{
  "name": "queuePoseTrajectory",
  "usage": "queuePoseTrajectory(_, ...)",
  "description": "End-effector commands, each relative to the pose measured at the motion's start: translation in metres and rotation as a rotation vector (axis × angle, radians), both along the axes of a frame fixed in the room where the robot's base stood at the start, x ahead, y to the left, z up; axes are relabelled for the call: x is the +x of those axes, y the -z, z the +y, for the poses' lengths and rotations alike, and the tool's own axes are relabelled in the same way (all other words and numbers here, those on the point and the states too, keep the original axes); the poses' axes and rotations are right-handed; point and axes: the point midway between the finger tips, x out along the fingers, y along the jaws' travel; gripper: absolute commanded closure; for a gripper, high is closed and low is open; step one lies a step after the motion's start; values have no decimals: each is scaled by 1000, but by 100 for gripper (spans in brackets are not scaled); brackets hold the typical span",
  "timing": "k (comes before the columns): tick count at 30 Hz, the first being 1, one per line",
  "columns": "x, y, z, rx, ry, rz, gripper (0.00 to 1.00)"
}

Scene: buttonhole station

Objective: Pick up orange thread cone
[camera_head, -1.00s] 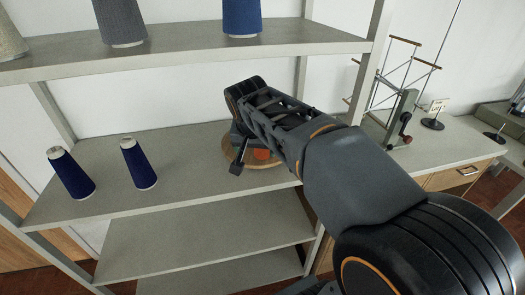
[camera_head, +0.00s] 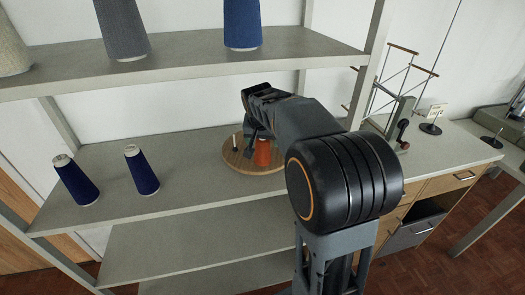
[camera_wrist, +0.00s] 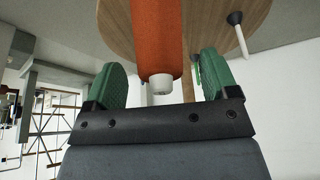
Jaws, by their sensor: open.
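The orange thread cone (camera_head: 263,153) stands on a round wooden board (camera_head: 240,163) on the middle shelf, partly hidden by my arm in the head view. In the wrist view the orange cone (camera_wrist: 158,40) appears upside down, its pale tip between the two green finger pads. My gripper (camera_wrist: 158,80) is open, with a gap between each pad and the cone. In the head view my gripper (camera_head: 252,130) is at the cone, mostly hidden by my own wrist.
Two navy cones (camera_head: 141,170) stand on the shelf at left.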

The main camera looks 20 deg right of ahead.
Motion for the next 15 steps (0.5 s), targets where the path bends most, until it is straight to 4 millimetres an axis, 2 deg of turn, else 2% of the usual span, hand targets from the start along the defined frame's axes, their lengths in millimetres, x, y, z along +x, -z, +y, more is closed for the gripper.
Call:
queuePoseTrajectory(6, 6, 17, -4, 0, 0, 0, 20)
queuePoseTrajectory(15, 7, 19, -4, 0, 0, -1, 22)
